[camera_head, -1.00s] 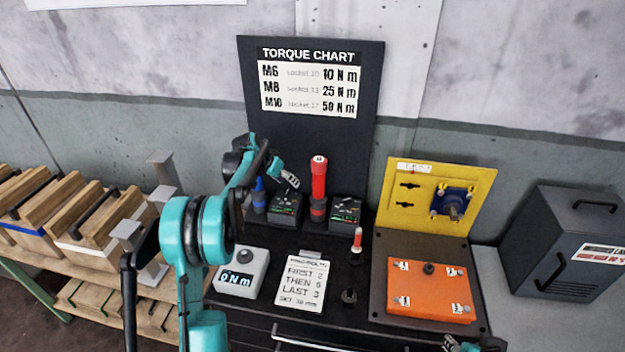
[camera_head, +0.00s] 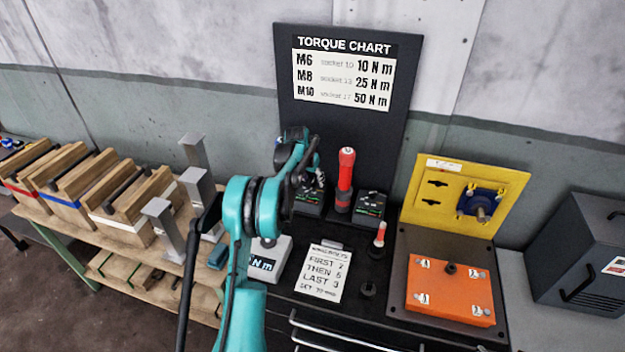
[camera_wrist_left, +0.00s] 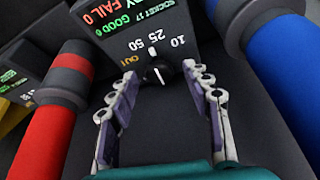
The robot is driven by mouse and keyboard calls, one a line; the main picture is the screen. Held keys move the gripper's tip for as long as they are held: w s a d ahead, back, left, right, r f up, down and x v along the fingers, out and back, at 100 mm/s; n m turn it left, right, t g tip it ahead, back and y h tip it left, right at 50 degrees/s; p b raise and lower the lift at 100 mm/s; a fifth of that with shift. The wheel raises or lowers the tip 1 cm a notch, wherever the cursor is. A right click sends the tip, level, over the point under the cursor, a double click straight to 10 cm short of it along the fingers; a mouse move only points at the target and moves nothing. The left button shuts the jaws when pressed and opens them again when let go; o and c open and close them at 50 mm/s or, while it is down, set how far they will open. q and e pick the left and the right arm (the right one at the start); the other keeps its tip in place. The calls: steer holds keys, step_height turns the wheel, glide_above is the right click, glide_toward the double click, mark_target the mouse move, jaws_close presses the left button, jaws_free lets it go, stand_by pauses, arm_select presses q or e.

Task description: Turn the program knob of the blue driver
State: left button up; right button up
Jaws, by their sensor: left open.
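The blue driver (camera_wrist_left: 272,75) stands at the right in the left wrist view; in the head view my left arm hides it. Its dark controller box (camera_wrist_left: 125,30) has a lit screen and a small black program knob (camera_wrist_left: 159,71) with a white pointer line, by the marks OUT, 50, 25 and 10. My left gripper (camera_wrist_left: 160,98) is open, its two fingers on either side of the knob with gaps visible; I cannot tell the depth. In the head view the left gripper (camera_head: 318,178) is over that box (camera_head: 308,205). My right gripper is out of view.
The red driver (camera_head: 345,175) and its controller box (camera_head: 370,206) stand close beside. An orange plate (camera_head: 450,290), a yellow panel (camera_head: 465,190), a note card (camera_head: 323,272) and a torque display (camera_head: 268,262) are on the bench. Wooden crates (camera_head: 120,195) stand left.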

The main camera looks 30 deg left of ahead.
arm_select(q)
jaws_close()
steer(key=shift+a+m+h+p, duration=0.1)
steer(key=shift+m+h+p, duration=0.35)
steer(key=shift+m, duration=1.15)
jaws_free()
steer(key=shift+r, duration=0.1)
steer(key=v, duration=1.2)
steer(key=shift+a, duration=0.2)
